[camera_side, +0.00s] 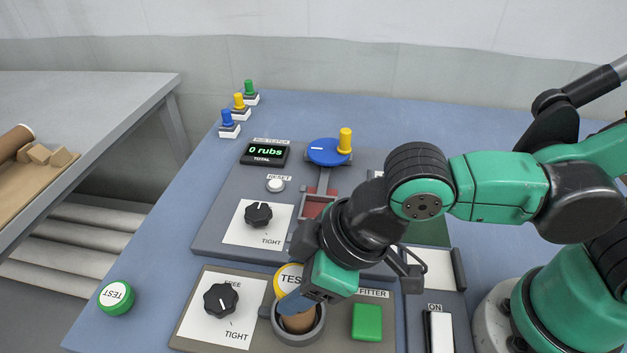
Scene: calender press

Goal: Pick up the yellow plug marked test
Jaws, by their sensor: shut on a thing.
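The yellow plug marked TEST (288,276) shows its yellow rim and part of its pale lettered face just behind my gripper's jaws, above the fitter panel. My gripper (297,300) reaches down from the right and is shut on the yellow plug; the jaws hide much of it. Directly below and in front of the jaws is a round grey holder (280,331) with a brown cylindrical piece (298,322) in it. I cannot tell whether the plug touches the holder or the brown piece.
A green plug marked TEST (116,296) lies at the table's left edge. A black knob (220,299) and a green button (367,321) flank the holder. The rub tester (264,153), with a blue crank wheel (323,151), stands behind.

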